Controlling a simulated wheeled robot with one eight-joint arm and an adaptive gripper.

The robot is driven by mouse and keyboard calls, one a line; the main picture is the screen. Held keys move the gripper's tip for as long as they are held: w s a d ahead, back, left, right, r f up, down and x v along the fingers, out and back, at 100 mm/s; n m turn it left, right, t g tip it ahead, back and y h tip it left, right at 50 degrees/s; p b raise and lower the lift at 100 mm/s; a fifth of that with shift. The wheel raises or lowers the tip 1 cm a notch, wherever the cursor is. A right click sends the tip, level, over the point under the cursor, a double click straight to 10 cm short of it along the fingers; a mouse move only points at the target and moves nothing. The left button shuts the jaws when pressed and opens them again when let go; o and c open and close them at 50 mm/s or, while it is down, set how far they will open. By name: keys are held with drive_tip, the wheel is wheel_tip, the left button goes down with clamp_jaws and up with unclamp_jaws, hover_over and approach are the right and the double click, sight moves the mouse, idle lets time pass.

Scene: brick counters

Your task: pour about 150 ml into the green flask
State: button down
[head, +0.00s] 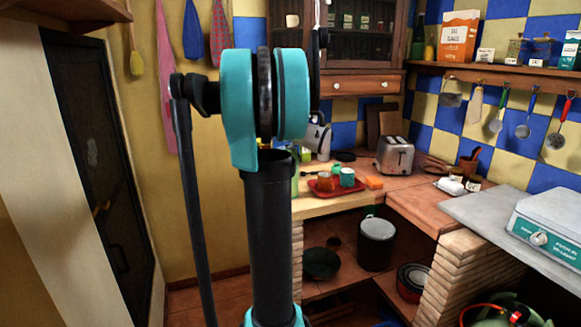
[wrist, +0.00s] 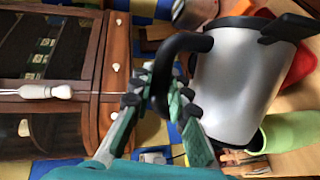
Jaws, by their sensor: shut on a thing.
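A silver jug (wrist: 235,80) with a black handle (wrist: 172,46) fills the right of the wrist view. My gripper (wrist: 160,88) is shut on that handle. Part of the jug (head: 318,138) also shows in the head view, just right of my arm, above the counter. A green flask (wrist: 290,132) is at the right edge of the wrist view, close beside the jug and cut off by the frame. I cannot tell whether they touch. The jug's contents and the flask's inside are not visible. My arm hides the gripper in the head view.
A red tray (head: 323,190) on the wooden counter holds an orange cup (head: 325,180) and a green cup (head: 347,177). A toaster (head: 395,156) stands behind to the right. A wooden cabinet (head: 350,83) is above the counter.

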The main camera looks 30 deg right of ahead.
sight(320, 117)
drive_tip(key=s, duration=0.1)
drive_tip(key=s+d+f+m, duration=0.1)
drive_tip(key=s+d+f+m+y, duration=0.1)
drive_tip(key=shift+s+d+t, duration=0.1)
drive_tip(key=shift+s+t, duration=0.2)
drive_tip(key=shift+s, duration=0.1)
drive_tip(key=shift+s+d+f+m+t+y+b, duration=0.2)
drive_tip(key=shift+s+d+f+m, duration=0.05)
drive_tip(key=shift+s+f+m, duration=0.2)
drive_tip(key=shift+s+d+f+m+t+y+b, duration=0.15)
drive_tip(key=shift+s+d+f+m+t+y, duration=0.05)
drive_tip(key=shift+s+f+m, duration=0.2)
drive_tip(key=shift+s+d+f+m, duration=0.1)
drive_tip(key=shift+f+m, duration=0.15)
drive_tip(key=shift+f, duration=0.3)
drive_tip(key=s+d+f+m+t+y+b, duration=0.1)
drive_tip(key=s+d+f+m+t+b, duration=0.1)
drive_tip(key=f, duration=0.4)
drive_tip(key=s+d+f+m+t+y+b, duration=0.2)
drive_tip(key=s+d+f+m+b, duration=0.1)
drive_tip(key=s+f+m+b, duration=0.1)
drive_tip(key=shift+s+f+m+t+b, duration=0.35)
drive_tip(key=shift+s+f, duration=0.35)
drive_tip(key=shift+f, duration=0.6)
